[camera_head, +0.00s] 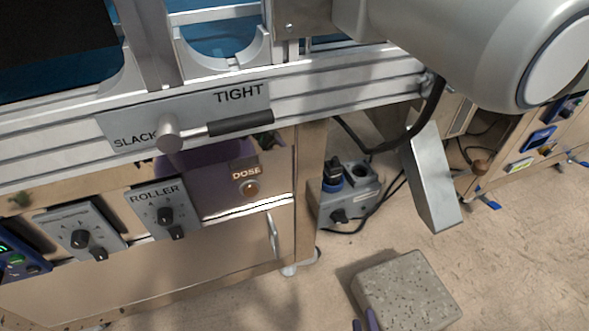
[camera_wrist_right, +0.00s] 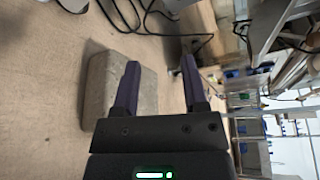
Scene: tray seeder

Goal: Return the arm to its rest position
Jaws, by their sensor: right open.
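The block (camera_wrist_right: 103,92) lies beyond and to the left of the fingers there. My left gripper is not in view. A large light-grey rounded arm part covers the upper right of the head view.
The machine's metal rail carries a SLACK/TIGHT plate with a lever (camera_head: 240,124). Below are a ROLLER knob panel (camera_head: 161,209) and a DOSE button (camera_head: 250,188). A grey box with a blue-topped part (camera_head: 347,205) and cables stands on the floor. Floor right of the block is clear.

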